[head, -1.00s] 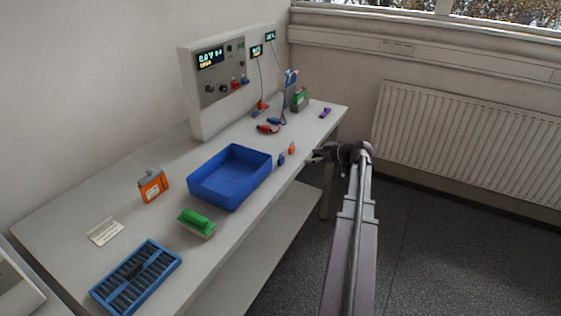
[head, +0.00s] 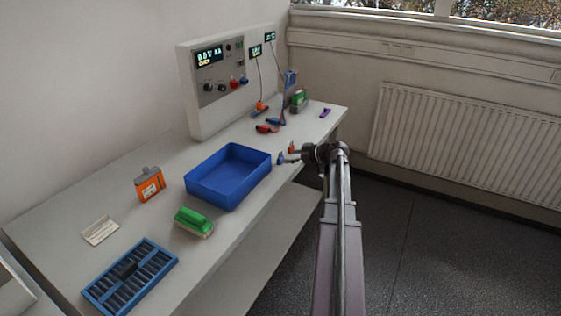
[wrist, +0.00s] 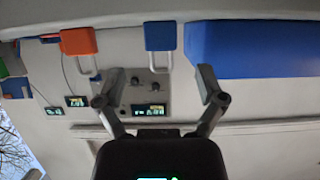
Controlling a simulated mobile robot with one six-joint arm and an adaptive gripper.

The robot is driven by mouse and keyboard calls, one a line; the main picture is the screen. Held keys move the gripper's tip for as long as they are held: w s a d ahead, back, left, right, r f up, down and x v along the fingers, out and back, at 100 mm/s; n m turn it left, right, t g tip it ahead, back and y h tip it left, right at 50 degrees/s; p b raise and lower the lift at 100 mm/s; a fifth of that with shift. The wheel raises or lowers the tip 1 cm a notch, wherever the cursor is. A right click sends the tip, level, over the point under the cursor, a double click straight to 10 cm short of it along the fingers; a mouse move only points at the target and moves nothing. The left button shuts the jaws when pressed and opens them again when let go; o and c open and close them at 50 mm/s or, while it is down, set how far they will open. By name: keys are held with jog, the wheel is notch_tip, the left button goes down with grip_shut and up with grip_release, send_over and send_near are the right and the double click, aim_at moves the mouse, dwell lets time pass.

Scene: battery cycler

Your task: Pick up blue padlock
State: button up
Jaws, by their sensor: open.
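The blue padlock (head: 281,160) stands near the table's front edge, to the right of the blue bin. In the wrist view the blue padlock (wrist: 160,36) shows its blue body and pale shackle, ahead of the space between my two fingers. My gripper (wrist: 160,84) is open and empty, its fingers spread apart on either side of the padlock's line. In the head view my gripper (head: 292,158) is right beside the blue padlock. An orange padlock (head: 291,147) stands close by, and it also shows in the wrist view (wrist: 78,41), left of the blue one.
The blue bin (head: 190,188) is left of the padlocks, and its wall (wrist: 250,55) fills the wrist view's upper right. The cycler panel (head: 220,100) stands at the back. A green brush (head: 193,221) and orange battery (head: 149,184) are farther left.

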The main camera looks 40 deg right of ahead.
aim_at(282, 157)
jog(key=shift+f+b+x, duration=0.2)
jog(key=shift+b+x, duration=0.75)
jog(key=shift+x, duration=1)
jog(key=shift+w+a+f, duration=0.15)
jog(key=shift+w+a, duration=0.1)
jog(key=shift+w, duration=0.2)
grip_shut()
